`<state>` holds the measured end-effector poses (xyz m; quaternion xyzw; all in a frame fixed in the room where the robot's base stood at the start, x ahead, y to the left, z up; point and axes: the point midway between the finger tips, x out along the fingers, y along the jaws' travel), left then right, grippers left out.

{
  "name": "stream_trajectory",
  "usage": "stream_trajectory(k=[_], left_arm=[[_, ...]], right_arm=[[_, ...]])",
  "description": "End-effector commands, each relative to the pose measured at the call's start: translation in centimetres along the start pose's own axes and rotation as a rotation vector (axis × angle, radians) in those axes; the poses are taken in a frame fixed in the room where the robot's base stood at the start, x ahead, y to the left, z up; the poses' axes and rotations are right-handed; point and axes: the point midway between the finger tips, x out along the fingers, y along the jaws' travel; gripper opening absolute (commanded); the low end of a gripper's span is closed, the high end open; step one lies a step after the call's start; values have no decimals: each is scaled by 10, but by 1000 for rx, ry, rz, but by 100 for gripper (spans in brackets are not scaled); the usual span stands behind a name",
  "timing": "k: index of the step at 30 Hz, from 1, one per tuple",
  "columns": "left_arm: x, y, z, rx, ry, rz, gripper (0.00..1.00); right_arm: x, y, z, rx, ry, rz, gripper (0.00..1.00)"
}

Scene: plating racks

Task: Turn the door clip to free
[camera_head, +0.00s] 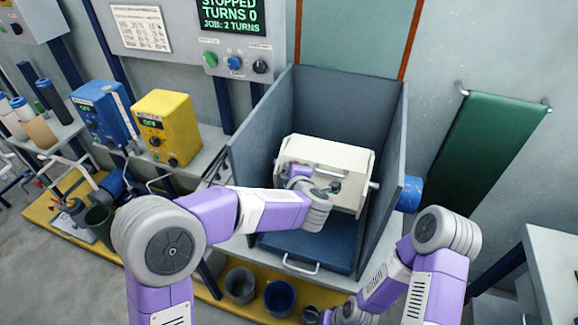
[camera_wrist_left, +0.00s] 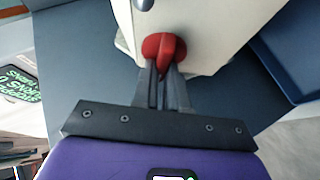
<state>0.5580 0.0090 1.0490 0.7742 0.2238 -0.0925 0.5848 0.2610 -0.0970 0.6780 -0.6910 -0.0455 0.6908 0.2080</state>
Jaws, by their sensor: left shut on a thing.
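The door clip (camera_wrist_left: 164,47) is a red knob with a raised ridge, on the cream face of a box-shaped drum (camera_wrist_left: 196,25). In the left wrist view my left gripper (camera_wrist_left: 164,72) has its fingers closed together on the clip's ridge. In the head view the cream drum (camera_head: 345,158) sits inside a grey open-topped housing. My left arm reaches to its front face, and the wrist hides most of the clip there. My right gripper (camera_head: 312,316) is low at the bottom edge, away from the drum; its fingers are not clear.
The grey housing (camera_head: 245,160) walls the drum in on both sides. A blue tray with a handle (camera_head: 300,264) lies below it. Buckets (camera_head: 240,285) stand on the yellow floor strip. A panel screen (camera_head: 232,14) reads STOPPED, TURNS 0.

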Motion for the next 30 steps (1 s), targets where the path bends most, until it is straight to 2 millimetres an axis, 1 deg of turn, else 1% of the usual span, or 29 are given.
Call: stream_trajectory(k=[1,6,22,23,27,30], left_arm=[[-1,1,1,-14,-3,-11,0],[0,0,1,-53,-3,-32,0],[0,-1,1,-72,-4,-41,0],[0,-1,1,-72,-4,-41,17],[0,-1,1,-71,-3,-41,38],[0,-1,1,-70,-2,-40,38]], right_arm=[[-4,-1,0,0,0,0,0],[-7,-2,0,0,0,0,0],[-8,-3,0,0,0,0,0],[-8,-3,0,0,0,0,0],[-8,-3,0,0,0,0,0],[-8,-3,0,0,0,0,0]])
